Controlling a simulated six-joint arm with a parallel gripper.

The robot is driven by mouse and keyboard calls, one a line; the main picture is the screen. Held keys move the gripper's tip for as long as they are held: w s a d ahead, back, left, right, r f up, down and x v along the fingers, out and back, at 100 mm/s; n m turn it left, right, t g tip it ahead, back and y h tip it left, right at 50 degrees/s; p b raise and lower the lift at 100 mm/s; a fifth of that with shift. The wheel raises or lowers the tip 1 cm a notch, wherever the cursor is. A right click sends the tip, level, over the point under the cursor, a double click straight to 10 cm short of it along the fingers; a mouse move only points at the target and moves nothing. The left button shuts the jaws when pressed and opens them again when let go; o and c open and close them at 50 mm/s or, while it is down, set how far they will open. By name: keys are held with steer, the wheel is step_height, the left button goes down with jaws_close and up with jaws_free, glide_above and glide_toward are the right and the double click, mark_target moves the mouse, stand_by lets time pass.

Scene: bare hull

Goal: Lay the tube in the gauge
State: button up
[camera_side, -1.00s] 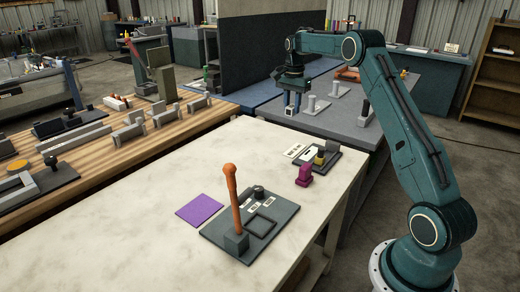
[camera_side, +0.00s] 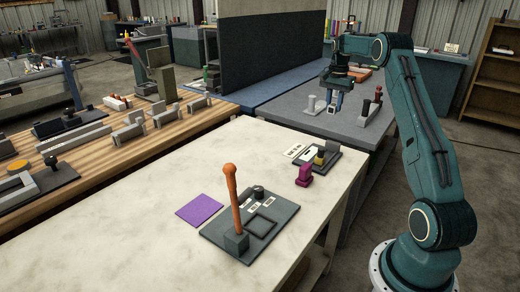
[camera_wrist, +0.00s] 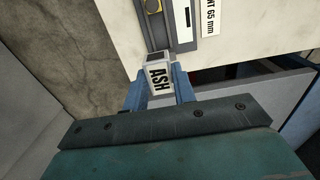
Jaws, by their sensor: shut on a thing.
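My gripper (camera_side: 334,106) hangs above the grey bench at the back, clear of the pale work table. In the wrist view its blue fingers (camera_wrist: 159,88) are shut on a light grey, square-ended tube (camera_wrist: 158,76) labelled "ASH". The tube is small and mostly hidden by the fingers in the side view. A dark fixture, which looks like the gauge (camera_side: 327,164), lies on the far part of the pale table with a yellow block on it. Part of it shows in the wrist view (camera_wrist: 181,22), beyond the tube and apart from it.
A card marked "65 mm" (camera_wrist: 211,18) lies beside the fixture. A magenta block (camera_side: 304,176) stands nearby. A dark plate with an upright orange handle (camera_side: 231,190) and a purple square (camera_side: 200,209) are nearer. Grey posts (camera_side: 312,104) stand on the back bench. The pale table's left is clear.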

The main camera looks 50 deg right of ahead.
step_height(320, 180, down, 15)
steer(key=shift+r, duration=0.2)
steer(key=shift+f, duration=0.1)
steer(key=shift+f, duration=2.05)
steer(key=shift+f, duration=0.1)
steer(key=o, duration=1)
step_height(320, 180, up, 12)
steer(key=shift+r, duration=0.15)
steer(key=shift+a, duration=0.1)
